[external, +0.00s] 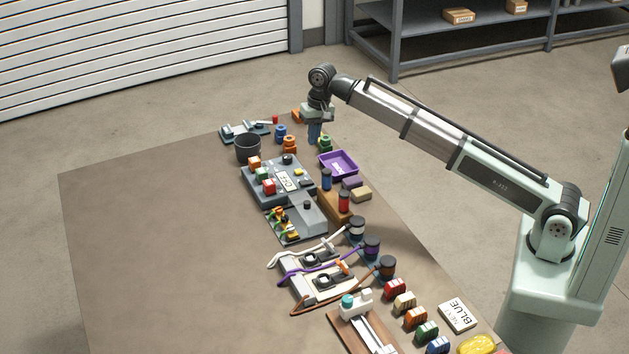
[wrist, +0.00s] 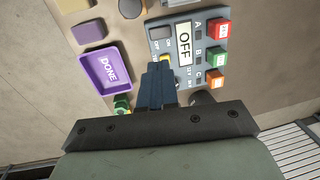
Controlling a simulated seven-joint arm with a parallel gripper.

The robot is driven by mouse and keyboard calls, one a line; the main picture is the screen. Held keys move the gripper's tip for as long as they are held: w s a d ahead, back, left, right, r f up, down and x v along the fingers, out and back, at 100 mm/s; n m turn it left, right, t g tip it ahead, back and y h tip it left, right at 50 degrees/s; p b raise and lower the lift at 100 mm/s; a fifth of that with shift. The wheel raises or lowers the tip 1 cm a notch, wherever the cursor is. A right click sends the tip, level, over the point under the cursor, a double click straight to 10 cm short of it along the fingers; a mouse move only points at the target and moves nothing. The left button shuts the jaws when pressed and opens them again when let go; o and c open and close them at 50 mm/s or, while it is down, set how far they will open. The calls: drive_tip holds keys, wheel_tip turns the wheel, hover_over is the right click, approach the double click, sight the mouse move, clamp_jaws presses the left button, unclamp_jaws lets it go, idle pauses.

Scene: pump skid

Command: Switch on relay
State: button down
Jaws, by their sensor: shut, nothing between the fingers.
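Beside slots lettered A, B and C stand a red block (wrist: 218,28), a green block (wrist: 216,54) and an orange block (wrist: 215,77). A dark square piece (wrist: 167,33) and a small yellow part (wrist: 166,59) lie along the panel's near side. I cannot tell which part is the relay. My gripper (wrist: 158,68) is shut and empty. In the wrist view its fingertips overlap the yellow part; contact cannot be told.
A purple tray (wrist: 88,76) marked DONE lies beside the panel. A small green part (wrist: 122,102) is close to the fingers. A dark cup (external: 248,148) stands behind the panel. Cables, spools and coloured blocks crowd the near right; the table's left side (external: 150,240) is clear.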

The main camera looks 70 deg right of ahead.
sight(303, 183)
drive_tip(key=shift+w+a, duration=0.5)
drive_tip(key=f, duration=0.4)
drive_tip(key=w+a+f, duration=0.1)
drive_tip(key=f, duration=0.8)
drive_tip(key=shift+w+a+f, duration=0.15)
drive_tip(key=shift+a+f, duration=0.05)
drive_tip(key=shift+f, duration=0.2)
drive_tip(key=shift+f, duration=0.2)
idle(0.4)
